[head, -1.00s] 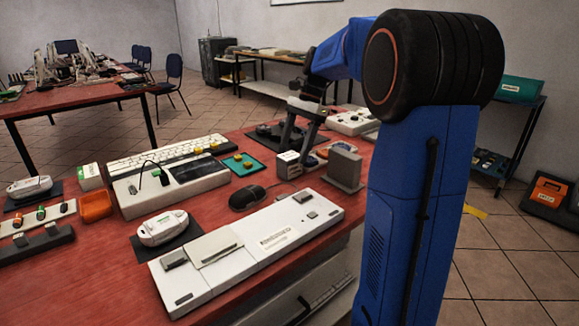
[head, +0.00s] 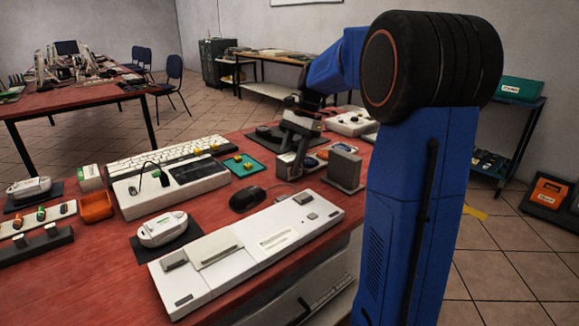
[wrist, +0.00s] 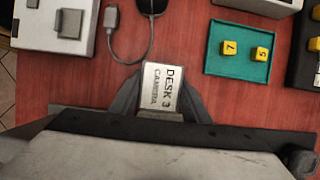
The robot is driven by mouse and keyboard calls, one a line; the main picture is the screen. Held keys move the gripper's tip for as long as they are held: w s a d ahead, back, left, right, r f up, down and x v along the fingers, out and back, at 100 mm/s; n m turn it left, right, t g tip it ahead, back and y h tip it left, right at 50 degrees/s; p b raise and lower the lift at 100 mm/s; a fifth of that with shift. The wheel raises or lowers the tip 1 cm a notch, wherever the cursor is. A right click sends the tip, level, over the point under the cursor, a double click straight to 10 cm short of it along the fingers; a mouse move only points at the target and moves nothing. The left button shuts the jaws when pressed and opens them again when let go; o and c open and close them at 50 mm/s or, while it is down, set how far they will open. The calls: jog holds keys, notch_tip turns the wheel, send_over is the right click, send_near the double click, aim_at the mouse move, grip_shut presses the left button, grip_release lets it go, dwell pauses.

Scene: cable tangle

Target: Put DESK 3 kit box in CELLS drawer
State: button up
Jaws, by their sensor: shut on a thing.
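The DESK 3 kit box (wrist: 162,92) is small and pale, with "DESK 3 CAMERA" on its top in the wrist view. It sits between the two dark fingers of my gripper (wrist: 166,98), which is shut on it. In the head view my gripper (head: 294,160) is low over the red table, between the mouse and a grey block, and covers most of the box. Whether the box touches the table is not clear. A pale drawer front with a dark handle (head: 303,313) shows under the table edge; no CELLS label is readable there.
A grey upright block (head: 344,167) stands right of my gripper. A green tray (head: 233,167) with yellow cubes is left of it. A black mouse (head: 246,199) and a white console (head: 240,250) lie nearer. An orange bin (head: 97,207) is at left.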

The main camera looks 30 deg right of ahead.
aim_at(289, 157)
notch_tip(289, 157, up, 10)
jog(key=shift+f, duration=0.1)
dwell(0.4)
jog(key=shift+a, duration=0.15)
